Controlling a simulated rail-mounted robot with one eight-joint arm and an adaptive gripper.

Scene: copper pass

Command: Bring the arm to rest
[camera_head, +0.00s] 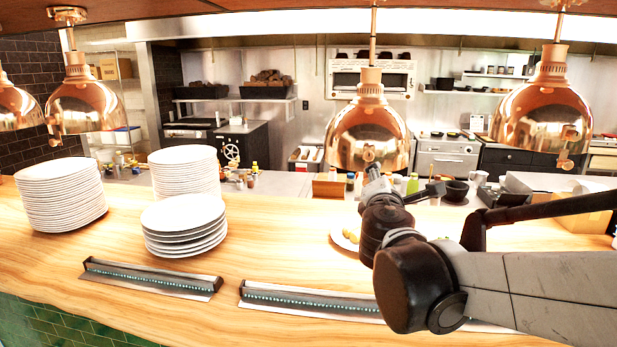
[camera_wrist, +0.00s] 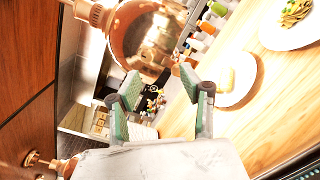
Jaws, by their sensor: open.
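My gripper (camera_wrist: 160,82) shows in the wrist view with its two green-lined fingers spread apart and nothing between them. In the head view my dark wrist and grey arm reach in from the right over the wooden counter (camera_head: 290,240). The gripper there is small and mostly hidden behind the wrist, close below the middle copper lamp (camera_head: 368,135). The lamp also shows just beyond the fingers in the wrist view (camera_wrist: 150,38); I cannot tell whether they touch.
Stacks of white plates (camera_head: 62,195) stand at the left. A food plate (camera_head: 342,240) is partly hidden behind my wrist; a pasta plate (camera_wrist: 290,32) shows in the wrist view. Copper lamps (camera_head: 543,108) hang along the counter. Metal strips (camera_head: 150,280) line its front.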

